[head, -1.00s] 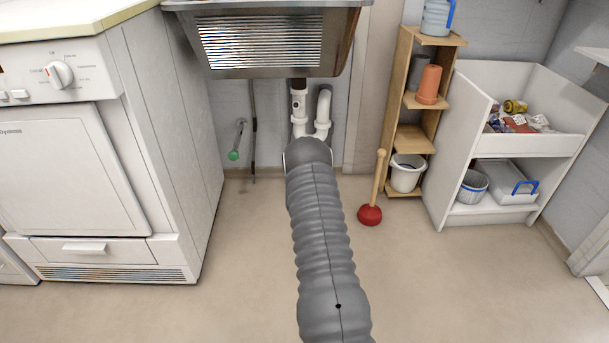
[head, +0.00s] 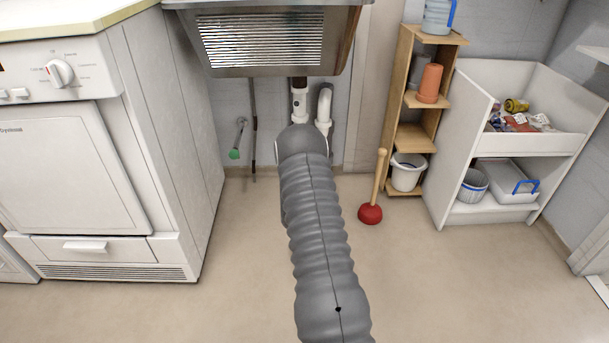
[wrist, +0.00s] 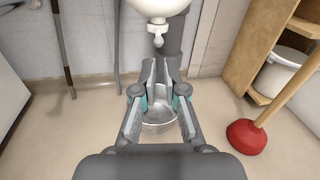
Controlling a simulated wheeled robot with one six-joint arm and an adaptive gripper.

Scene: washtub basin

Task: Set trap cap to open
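The white sink trap (wrist: 160,6) hangs at the top of the wrist view. A small pale cap with a stub (wrist: 158,38) sticks down from its underside. My gripper (wrist: 161,68) is below and just short of this cap, its fingers apart with a narrow gap and nothing between them. The cap is not touched. A metal bowl (wrist: 162,127) stands on the floor and shows between and below the fingers. In the head view, the white pipes (head: 300,103) under the sink show, but my arm hides the trap's lower part, the cap and my gripper.
The sink (head: 265,45) overhangs the pipes. A white washer cabinet (head: 75,170) stands left. A red plunger (head: 370,213), a wooden shelf (head: 413,137) and a white storage unit (head: 480,216) stand right. A green-ended hose (head: 235,154) hangs on the wall. Open floor lies between.

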